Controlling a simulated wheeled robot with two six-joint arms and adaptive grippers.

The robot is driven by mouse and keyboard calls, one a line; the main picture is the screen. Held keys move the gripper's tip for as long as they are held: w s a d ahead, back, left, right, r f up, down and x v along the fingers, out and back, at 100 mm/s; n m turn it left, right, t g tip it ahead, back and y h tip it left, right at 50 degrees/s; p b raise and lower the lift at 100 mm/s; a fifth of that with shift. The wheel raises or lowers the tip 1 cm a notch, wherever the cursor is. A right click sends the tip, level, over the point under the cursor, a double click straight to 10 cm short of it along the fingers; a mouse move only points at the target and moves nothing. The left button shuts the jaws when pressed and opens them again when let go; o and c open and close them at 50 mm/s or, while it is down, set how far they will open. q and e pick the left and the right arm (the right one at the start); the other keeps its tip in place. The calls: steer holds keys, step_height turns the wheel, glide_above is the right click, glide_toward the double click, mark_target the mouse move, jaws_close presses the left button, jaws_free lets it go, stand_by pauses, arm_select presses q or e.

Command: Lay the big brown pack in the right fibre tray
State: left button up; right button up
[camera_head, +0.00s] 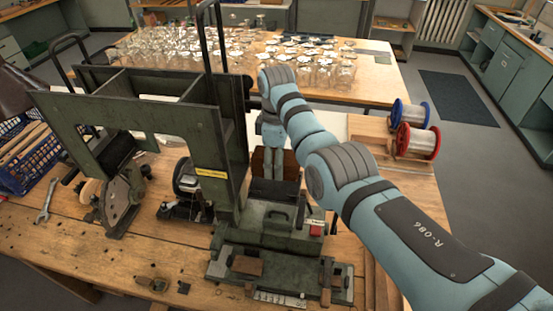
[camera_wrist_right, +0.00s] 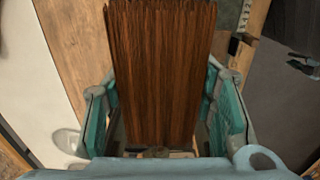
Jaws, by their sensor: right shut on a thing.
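The big brown pack (camera_wrist_right: 160,70) is a bundle of reddish-brown fibres. It fills the middle of the right wrist view, between the two teal fingers of my right gripper (camera_wrist_right: 160,130). In the head view my right gripper (camera_head: 272,172) points down behind the green machine (camera_head: 205,145), shut on the pack (camera_head: 291,164), which shows beside and behind the fingers. The right fibre tray cannot be clearly made out; the machine and my right arm hide much of that area. My left gripper is not in view.
The machine's tall frame and upright bars stand close left of my right gripper. Wire spools (camera_head: 417,140) sit at the bench's right end. A blue basket (camera_head: 30,150) and a wrench (camera_head: 46,201) lie at left. A table of glassware (camera_head: 310,62) stands behind.

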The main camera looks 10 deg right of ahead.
steer(key=shift+f, duration=0.15)
steer(key=o, duration=1.2)
steer(key=shift+o, duration=0.8)
steer(key=shift+o, duration=1.3)
steer(key=shift+r, duration=4)
steer(key=shift+f, duration=0.1)
